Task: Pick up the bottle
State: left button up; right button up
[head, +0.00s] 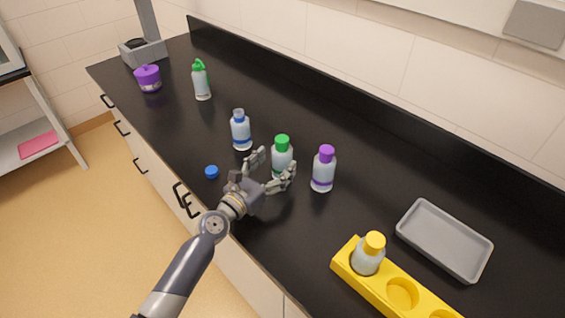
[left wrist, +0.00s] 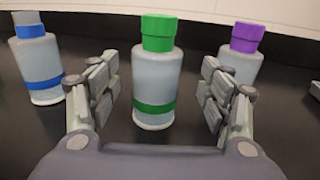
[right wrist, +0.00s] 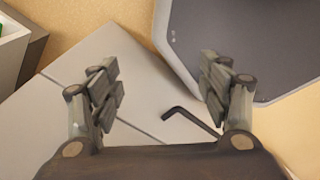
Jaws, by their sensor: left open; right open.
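A clear bottle with a green cap and green band (head: 282,157) stands upright on the black counter. My left gripper (head: 270,172) is open around its near side, with a finger to each side of it. In the left wrist view the green-capped bottle (left wrist: 156,80) stands centred beyond and between the open fingers (left wrist: 160,88), with gaps on both sides. A blue-banded bottle without its cap (head: 241,132) stands to the left, and a purple-capped bottle (head: 323,170) stands close on the right. My right gripper (right wrist: 160,85) is open and empty, away from the bottles, above the drawer fronts.
A loose blue cap (head: 211,172) lies near the counter's front edge. A yellow rack (head: 343,262) holds a yellow-capped bottle (head: 368,256). A grey tray (head: 445,240) lies at right. A green-topped spray bottle (head: 201,82) and purple-lidded jar (head: 148,79) stand farther back.

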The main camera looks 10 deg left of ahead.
aim_at(282, 153)
pick_arm(q)
jog(key=shift+x, duration=2.35)
jog(key=shift+a+r, duration=0.1)
jog(key=shift+a, duration=0.1)
jog(key=shift+c, duration=0.2)
jog(key=shift+r, duration=0.1)
jog(key=c, duration=1.3)
